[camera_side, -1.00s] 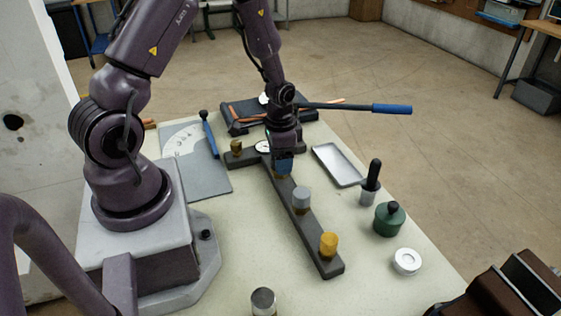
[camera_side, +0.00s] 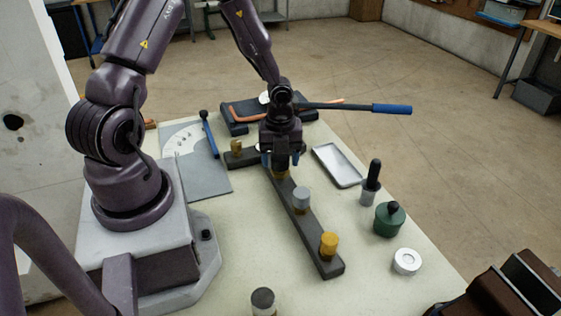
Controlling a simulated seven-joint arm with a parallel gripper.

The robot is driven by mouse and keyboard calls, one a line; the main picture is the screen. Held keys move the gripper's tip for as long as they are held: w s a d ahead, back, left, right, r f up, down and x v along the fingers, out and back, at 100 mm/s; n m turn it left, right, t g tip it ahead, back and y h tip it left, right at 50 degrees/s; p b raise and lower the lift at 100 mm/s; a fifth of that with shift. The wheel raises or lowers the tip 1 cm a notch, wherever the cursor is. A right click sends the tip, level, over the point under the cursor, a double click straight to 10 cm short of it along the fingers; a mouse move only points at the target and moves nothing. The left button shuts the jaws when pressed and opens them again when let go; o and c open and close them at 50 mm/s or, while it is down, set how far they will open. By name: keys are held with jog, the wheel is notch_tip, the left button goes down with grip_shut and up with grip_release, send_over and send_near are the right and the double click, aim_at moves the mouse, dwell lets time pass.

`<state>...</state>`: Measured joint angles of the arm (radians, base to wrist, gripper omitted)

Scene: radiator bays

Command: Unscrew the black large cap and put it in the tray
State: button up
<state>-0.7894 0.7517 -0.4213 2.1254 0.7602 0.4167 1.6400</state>
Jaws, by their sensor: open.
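The black cap (camera_side: 281,164) stands upright on the dark T-shaped bar (camera_side: 318,245), near where its arms meet, with a little brass showing beneath it. My gripper (camera_side: 280,160) points down over the cap, its blue-tipped fingers left and right of it. The jaws are open; whether a finger touches the cap is too small to tell. The shallow grey metal tray (camera_side: 353,184) lies to the right of the bar and looks empty.
A grey cap (camera_side: 301,196) and a yellow cap (camera_side: 329,241) stand farther along the bar. A brass fitting (camera_side: 236,147) is on its left arm. A blue-handled bar (camera_side: 390,109) extends behind. A black-handled tool (camera_side: 372,176) and green pot (camera_side: 389,219) stand right of the tray.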

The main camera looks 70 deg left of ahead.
aim_at(280, 156)
jog(key=c, duration=0.9)
jog(key=shift+o, duration=0.2)
jog(key=n, duration=0.5)
jog(key=shift+n, duration=0.3)
jog(key=n, duration=1)
jog(key=shift+n, duration=0.3)
jog(key=n, duration=0.4)
jog(key=shift+n, duration=0.3)
jog(key=n, duration=0.7)
jog(key=shift+r, duration=2.6)
